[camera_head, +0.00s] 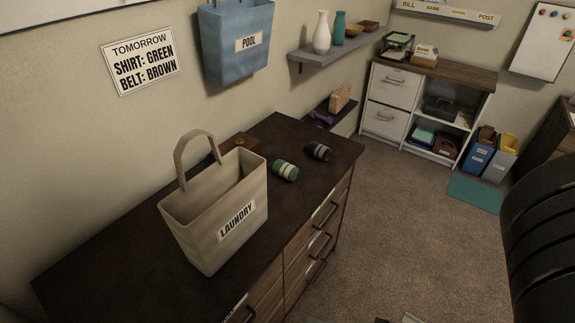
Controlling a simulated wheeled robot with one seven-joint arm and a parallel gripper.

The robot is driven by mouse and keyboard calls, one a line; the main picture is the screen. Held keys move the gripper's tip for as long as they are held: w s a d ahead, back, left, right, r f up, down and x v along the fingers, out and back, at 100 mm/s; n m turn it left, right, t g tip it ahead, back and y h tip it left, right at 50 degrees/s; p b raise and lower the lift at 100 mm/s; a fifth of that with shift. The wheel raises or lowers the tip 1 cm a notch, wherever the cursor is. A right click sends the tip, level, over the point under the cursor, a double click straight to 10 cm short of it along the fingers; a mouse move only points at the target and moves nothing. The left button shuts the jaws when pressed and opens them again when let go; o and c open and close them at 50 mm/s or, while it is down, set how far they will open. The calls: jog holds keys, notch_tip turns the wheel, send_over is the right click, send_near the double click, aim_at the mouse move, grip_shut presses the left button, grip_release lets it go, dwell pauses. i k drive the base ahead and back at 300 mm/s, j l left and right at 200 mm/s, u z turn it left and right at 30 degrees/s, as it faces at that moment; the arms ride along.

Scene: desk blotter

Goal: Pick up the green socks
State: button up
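The green socks (286,170) are a rolled bundle with a pale band. They lie on the dark top of the dresser (110,255), just right of the laundry bag. A dark rolled bundle (318,152), which looks like another pair of socks, lies a little behind and to the right, apart from the green one. My gripper is not in view; only a black ribbed part of my arm shows at the right edge.
A beige laundry bag (195,218) with a raised handle stands on the dresser. A small brown box (238,143) is partly hidden behind it. A blue pool bag (236,55) hangs on the wall above. Carpet is open to the right.

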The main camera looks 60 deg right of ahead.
aim_at(283, 169)
jog(key=z, duration=1.1)
